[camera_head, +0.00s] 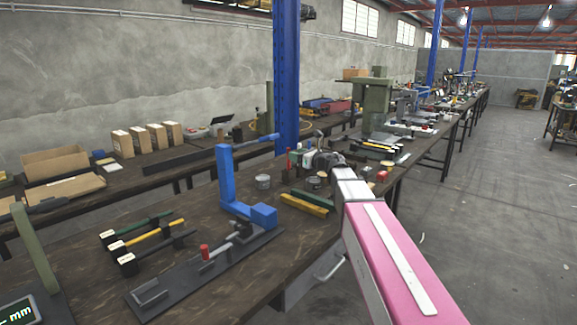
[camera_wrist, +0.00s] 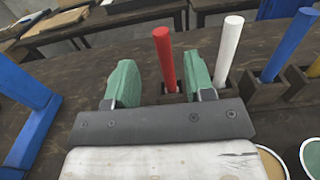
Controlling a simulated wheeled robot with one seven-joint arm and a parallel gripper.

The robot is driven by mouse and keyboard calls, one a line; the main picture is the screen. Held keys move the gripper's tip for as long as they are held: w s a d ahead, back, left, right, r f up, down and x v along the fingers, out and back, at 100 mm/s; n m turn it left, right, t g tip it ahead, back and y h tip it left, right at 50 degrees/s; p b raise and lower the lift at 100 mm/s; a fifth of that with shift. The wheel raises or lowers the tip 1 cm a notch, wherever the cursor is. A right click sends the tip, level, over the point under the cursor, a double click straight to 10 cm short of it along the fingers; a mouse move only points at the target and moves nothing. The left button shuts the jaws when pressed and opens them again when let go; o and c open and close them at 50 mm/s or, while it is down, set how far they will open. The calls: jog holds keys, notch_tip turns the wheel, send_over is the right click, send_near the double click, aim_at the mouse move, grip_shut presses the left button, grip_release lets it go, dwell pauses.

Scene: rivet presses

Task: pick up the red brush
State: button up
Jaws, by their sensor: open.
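A red upright rod (camera_wrist: 165,58), which looks like the handle of the red brush, stands in a small dark holder in the wrist view. My gripper (camera_wrist: 160,84) is open, with green fingertips left and right of the rod in the picture. The rod appears nearer the right fingertip and seems a little beyond the fingers; I cannot tell whether it is between them. Its lower end is hidden in the holder. In the head view my gripper (camera_head: 326,160) is over the workbench, small and partly hidden by my pink arm.
A white rod (camera_wrist: 228,50) and a blue rod (camera_wrist: 288,45) stand in holders to the right of the red one. A blue press frame (camera_head: 230,185) stands on the bench (camera_head: 185,215). Round tins (camera_wrist: 309,158) sit close at the lower right. A floor aisle (camera_head: 480,200) is clear.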

jog(key=x, duration=0.5)
jog(key=shift+w+d, duration=0.15)
jog(key=shift+w, duration=0.05)
grip_shut()
